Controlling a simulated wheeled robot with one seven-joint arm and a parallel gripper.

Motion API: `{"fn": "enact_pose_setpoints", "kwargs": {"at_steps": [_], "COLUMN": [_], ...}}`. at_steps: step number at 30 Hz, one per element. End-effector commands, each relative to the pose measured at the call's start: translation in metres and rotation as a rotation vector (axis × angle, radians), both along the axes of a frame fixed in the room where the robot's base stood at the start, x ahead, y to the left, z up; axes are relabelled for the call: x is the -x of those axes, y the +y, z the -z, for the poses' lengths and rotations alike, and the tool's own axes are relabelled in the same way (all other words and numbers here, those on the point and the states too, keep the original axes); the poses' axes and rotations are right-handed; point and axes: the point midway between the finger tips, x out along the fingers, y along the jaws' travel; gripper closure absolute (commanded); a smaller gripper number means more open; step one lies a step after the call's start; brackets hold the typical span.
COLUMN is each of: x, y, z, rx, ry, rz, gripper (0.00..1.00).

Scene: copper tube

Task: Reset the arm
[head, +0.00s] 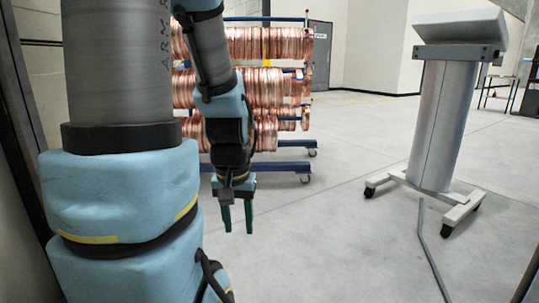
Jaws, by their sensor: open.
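My arm fills the left side of the head view, with light blue covers and grey sleeves. My gripper (238,219) hangs from its end, pointing down, near the middle left of the picture. Its two dark green fingers are apart and nothing shows between them. It hangs in front of the copper tube rack, with grey floor seen behind its fingers.
Copper tube coils (268,43) hang in rows on a blue wheeled rack (285,168), partly hidden by my arm. A white wheeled stand (440,125) with a slanted top is at right. A bent bar or cable (431,257) runs below it. Grey floor (335,225) between is clear.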

Motion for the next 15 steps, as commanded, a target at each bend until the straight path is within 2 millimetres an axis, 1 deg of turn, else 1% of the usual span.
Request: {"fn": "enact_pose_setpoints", "kwargs": {"at_steps": [1, 5, 15], "x": [0.0, -0.001, -0.001], "y": [0.0, -0.001, -0.001], "z": [-0.024, -0.058, -0.167], "rx": [0.0, 0.001, 0.001], "ry": [0.0, -0.001, -0.002], "rz": [0.0, 0.0, -0.001], "gripper": [0.56, 0.56, 0.56]}}
